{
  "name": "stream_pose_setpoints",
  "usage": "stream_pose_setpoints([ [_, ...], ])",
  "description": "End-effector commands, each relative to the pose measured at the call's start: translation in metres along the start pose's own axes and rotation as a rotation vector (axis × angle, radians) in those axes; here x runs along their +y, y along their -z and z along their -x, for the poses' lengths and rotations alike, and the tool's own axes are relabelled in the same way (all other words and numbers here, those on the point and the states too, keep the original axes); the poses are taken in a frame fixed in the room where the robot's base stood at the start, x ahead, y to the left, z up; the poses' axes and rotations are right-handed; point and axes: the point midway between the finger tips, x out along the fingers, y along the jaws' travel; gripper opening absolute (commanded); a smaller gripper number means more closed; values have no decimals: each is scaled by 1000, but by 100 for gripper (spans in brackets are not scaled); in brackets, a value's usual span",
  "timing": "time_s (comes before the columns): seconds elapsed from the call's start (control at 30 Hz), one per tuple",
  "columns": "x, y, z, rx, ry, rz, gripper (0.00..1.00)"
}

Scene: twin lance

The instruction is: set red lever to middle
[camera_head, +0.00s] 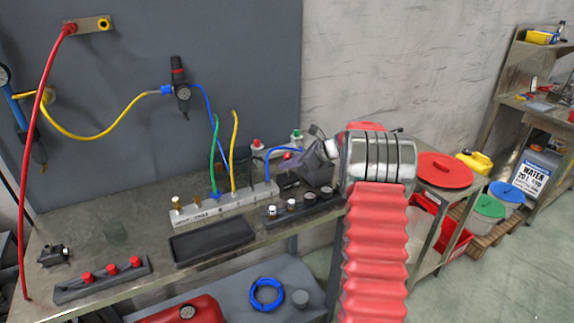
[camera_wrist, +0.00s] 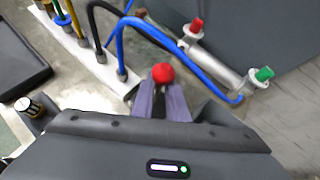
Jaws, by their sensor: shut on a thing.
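The red lever's round red knob (camera_wrist: 163,73) shows in the wrist view at the tips of my gripper (camera_wrist: 162,95). My two grey-purple fingers are shut on the lever, one on each side, just below the knob. The fingers hide the lever's stem and its base, so I cannot tell its tilt. In the head view my gripper (camera_head: 304,162) reaches in from the right at the right end of the bench, and its metal wrist hides part of that area. A small bit of red shows beside the fingers there.
A white manifold strip (camera_head: 190,217) with green, yellow and blue hoses stands left of my gripper. A blue hose (camera_wrist: 170,40) arches close behind the knob. Red-capped (camera_wrist: 196,26) and green-capped (camera_wrist: 264,74) fittings sit behind. A black tray (camera_head: 212,243) lies in front.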

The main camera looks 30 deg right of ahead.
Motion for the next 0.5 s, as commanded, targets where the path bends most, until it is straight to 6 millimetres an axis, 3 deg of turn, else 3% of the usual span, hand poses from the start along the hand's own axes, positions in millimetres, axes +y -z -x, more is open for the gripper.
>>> stream_pose_setpoints([
  [0.03,-4,-10,2,-11,11,8,14],
  [0.23,-2,-9,2,-9,8,7,28],
  [0.5,-1,-6,1,-6,4,5,28],
])
